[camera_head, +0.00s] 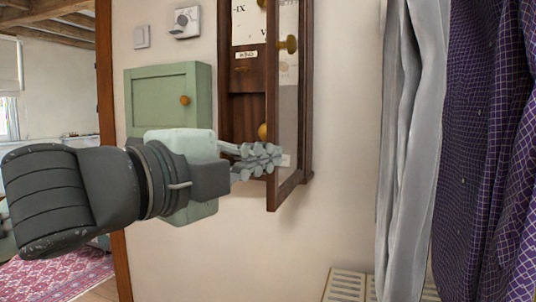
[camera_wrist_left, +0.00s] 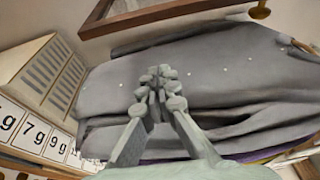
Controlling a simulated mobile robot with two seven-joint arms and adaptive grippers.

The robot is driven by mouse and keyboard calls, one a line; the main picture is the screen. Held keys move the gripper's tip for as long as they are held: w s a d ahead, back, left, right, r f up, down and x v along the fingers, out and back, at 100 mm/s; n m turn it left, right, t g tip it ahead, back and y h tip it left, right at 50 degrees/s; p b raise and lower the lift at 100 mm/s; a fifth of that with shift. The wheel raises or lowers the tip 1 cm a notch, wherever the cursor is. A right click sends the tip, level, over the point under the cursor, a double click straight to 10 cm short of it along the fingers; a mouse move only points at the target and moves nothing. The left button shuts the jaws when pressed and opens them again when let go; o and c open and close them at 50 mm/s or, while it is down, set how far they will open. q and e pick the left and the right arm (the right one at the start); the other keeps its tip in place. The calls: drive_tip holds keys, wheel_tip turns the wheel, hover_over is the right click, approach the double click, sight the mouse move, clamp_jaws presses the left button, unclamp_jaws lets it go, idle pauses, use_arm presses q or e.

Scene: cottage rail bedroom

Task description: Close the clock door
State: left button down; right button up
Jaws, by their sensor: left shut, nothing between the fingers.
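The clock (camera_head: 248,85) is a tall dark wooden case on the wall, with a pale dial at the top and brass parts inside. Its narrow framed door (camera_head: 272,100) stands ajar, swung out toward me and seen nearly edge-on, with a brass knob (camera_head: 288,44). My left gripper (camera_head: 270,160) is shut and empty. Its fingertips overlap the lower door frame in the head view; I cannot tell whether they touch it. In the left wrist view the shut fingers (camera_wrist_left: 160,85) point toward grey cloth, with a dark wooden frame above them. My right gripper is out of view.
A green wall cabinet (camera_head: 165,95) hangs left of the clock, partly behind my arm. A slatted cream surface (camera_head: 346,285) is low down. The wall right of the clock is bare.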

use_arm(q)
drive_tip(key=w+d+p, duration=0.1)
drive_tip(key=w, duration=0.7)
drive_tip(key=shift+w, duration=0.3)
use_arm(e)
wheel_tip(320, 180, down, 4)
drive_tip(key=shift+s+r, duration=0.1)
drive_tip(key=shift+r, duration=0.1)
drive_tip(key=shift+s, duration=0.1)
